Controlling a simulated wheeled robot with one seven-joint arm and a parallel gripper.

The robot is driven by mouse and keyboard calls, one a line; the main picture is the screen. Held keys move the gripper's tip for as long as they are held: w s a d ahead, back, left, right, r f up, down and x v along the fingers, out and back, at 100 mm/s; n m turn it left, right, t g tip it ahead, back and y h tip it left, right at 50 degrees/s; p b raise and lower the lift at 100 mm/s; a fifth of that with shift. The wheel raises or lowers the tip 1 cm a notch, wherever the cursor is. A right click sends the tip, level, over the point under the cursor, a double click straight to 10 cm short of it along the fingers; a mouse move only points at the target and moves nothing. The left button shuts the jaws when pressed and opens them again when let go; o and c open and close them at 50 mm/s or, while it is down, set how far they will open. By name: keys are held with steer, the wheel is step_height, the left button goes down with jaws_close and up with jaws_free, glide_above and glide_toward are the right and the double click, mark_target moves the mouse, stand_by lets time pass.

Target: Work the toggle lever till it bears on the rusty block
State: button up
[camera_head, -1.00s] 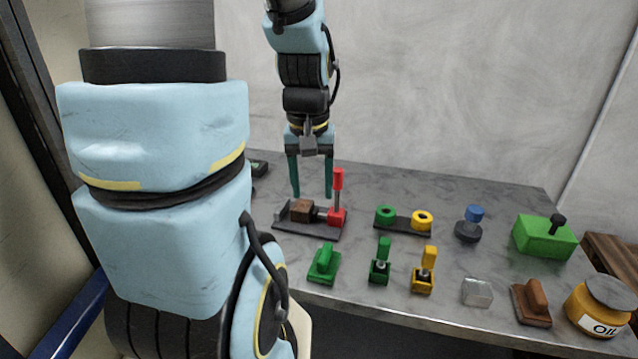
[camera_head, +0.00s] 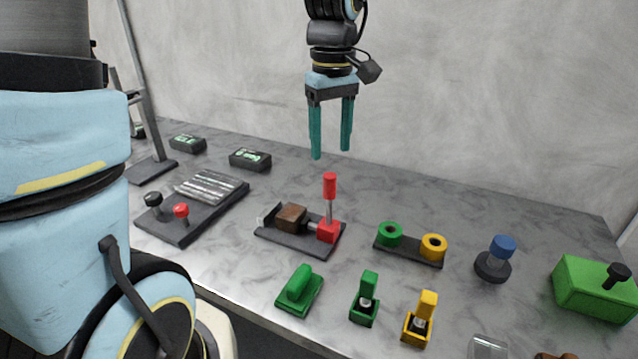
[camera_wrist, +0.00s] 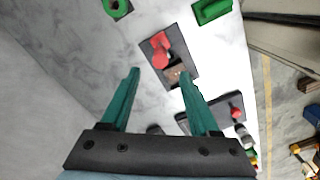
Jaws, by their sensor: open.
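The toggle lever (camera_head: 330,187) has a red grip on a metal rod. It stands upright from a red base (camera_head: 328,231) on a dark plate (camera_head: 288,241). The rusty block (camera_head: 291,217) sits on the same plate, left of the red base, with a short plunger between them. An end stop stands at the plate's left end. My gripper (camera_head: 331,156) hangs open and empty above and behind the lever, touching nothing. In the wrist view, the red lever (camera_wrist: 160,45) and the rusty block (camera_wrist: 174,76) show beyond my open fingers (camera_wrist: 160,80).
Left is a plate with black and red knobs (camera_head: 181,211). Right is a stand with green and yellow rings (camera_head: 410,250). In front are a green-handled block (camera_head: 300,288) and small green (camera_head: 365,300) and yellow (camera_head: 421,320) toggles. The wall is behind; space above the table is clear.

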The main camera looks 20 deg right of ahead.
mark_target(329, 187)
step_height(329, 187, down, 10)
steer(key=shift+f+p, duration=0.1)
steer(key=shift+p, duration=0.75)
steer(key=shift+c, duration=0.2)
jaws_close()
stand_by(0.8)
